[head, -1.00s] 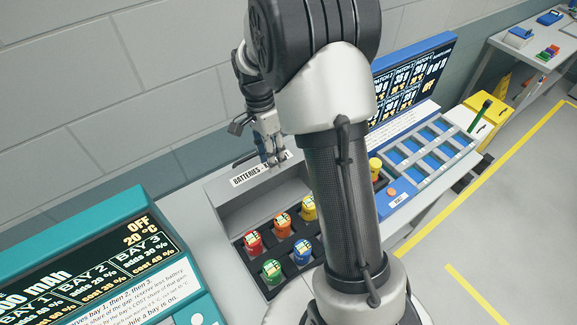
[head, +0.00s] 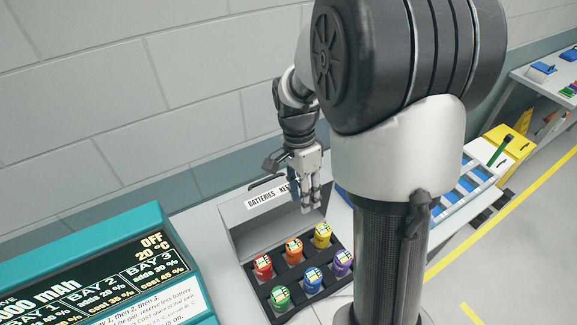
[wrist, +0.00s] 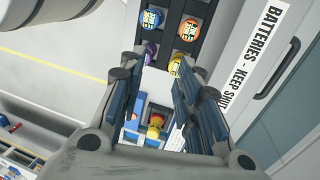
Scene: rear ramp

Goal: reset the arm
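My gripper (head: 306,208) hangs fingers-down in the head view, above the back of the battery box, near its "BATTERIES" label (head: 268,194). In the wrist view my gripper (wrist: 162,100) has its dark blue fingers spread apart, with nothing held between them. My arm's dark joint and pale link are large on the right of the head view and hide part of the bench behind. In the wrist view a yellow-topped battery (wrist: 176,66) shows just past the fingers, with no contact that I can make out.
The battery box (head: 240,225) holds several coloured batteries, including a red one (head: 262,267) and a green one (head: 280,297). A teal display panel (head: 150,225) stands at the left. Wall blocks (head: 120,90) rise behind. Yellow-lined floor (head: 520,270) is open at the right.

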